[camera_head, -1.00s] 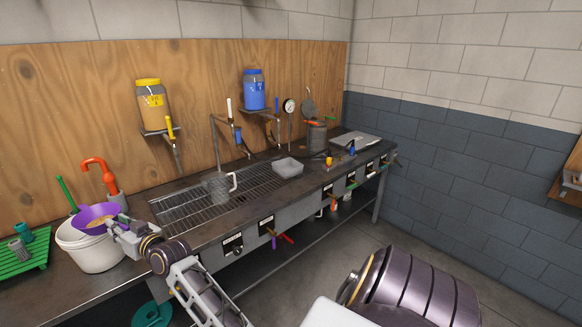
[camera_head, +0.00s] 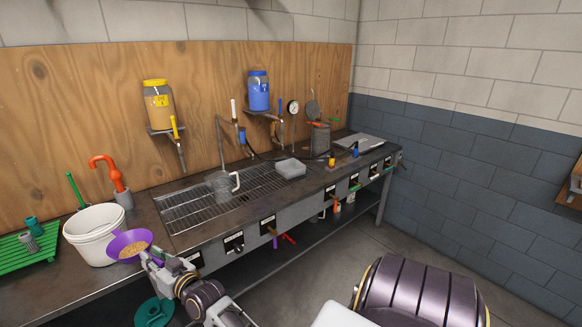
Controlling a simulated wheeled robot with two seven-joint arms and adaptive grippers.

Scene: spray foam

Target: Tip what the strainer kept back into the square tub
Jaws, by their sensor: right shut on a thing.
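A purple strainer (camera_head: 130,245) with tan granular stuff (camera_head: 131,250) in it hangs at the front right of the white bucket (camera_head: 92,232), partly overlapping its rim in the picture. I cannot tell whether they touch. The bowl is tilted somewhat toward me in this view. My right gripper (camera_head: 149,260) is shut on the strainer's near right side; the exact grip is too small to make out. The square tub (camera_head: 291,168), pale grey, stands on the grated part of the bench, to the right and farther back. My left gripper is not in view.

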